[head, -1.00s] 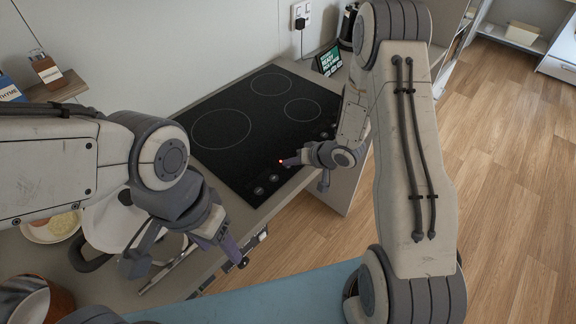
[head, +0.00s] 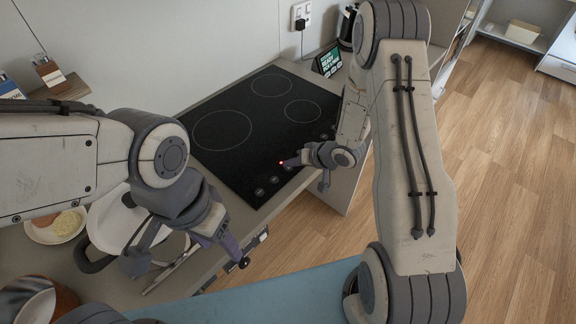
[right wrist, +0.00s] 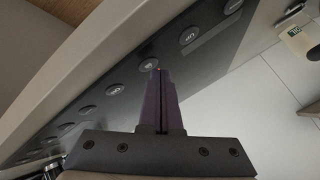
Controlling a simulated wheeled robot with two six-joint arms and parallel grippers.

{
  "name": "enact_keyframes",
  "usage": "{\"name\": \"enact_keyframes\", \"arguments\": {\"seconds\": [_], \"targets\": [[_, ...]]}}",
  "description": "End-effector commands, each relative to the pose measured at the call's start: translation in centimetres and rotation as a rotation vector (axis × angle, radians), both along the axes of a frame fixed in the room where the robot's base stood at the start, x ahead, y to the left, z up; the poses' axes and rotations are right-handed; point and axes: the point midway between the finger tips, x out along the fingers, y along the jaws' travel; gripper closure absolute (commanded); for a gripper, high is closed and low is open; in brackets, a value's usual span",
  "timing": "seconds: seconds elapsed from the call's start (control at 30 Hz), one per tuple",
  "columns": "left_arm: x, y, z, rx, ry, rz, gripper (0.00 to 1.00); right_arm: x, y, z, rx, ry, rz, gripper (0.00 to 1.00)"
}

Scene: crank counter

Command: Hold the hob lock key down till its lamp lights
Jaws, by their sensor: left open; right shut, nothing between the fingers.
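The black glass hob (head: 240,165) lies in the counter, with a row of round touch keys (head: 260,192) along its front edge. My right gripper (head: 287,162) is shut and empty, its tip down at this row.
A pale-lidded pan (head: 115,220) and a plate of food (head: 57,227) stand at the left. A dark display (head: 327,62) stands behind the hob's right corner, near a wall socket (head: 301,15). Other keys (right wrist: 190,36) lie close on both sides of my right fingertips.

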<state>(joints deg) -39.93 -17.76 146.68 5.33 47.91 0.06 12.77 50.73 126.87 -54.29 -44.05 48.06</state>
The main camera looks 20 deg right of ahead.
Motion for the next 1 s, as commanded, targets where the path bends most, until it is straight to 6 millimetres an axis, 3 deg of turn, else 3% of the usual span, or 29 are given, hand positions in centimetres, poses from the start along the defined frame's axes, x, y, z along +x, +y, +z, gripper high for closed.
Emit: {"name": "enact_keyframes", "arguments": {"seconds": [0.27,0.7,1.0], "targets": [[0.0,0.0,0.6,0.000,0.000,0.000,0.39,0.2,-0.1,0.7,0.001,-0.006,-0.002,1.00],[0.0,0.0,5.0,0.000,0.000,0.000,0.39,0.2,-0.1,5.1,0.001,-0.007,-0.002,1.00],[0.0,0.0,5.1,0.000,0.000,0.000,0.39,0.2,-0.1,5.2,0.001,-0.008,-0.003,1.00]]}}
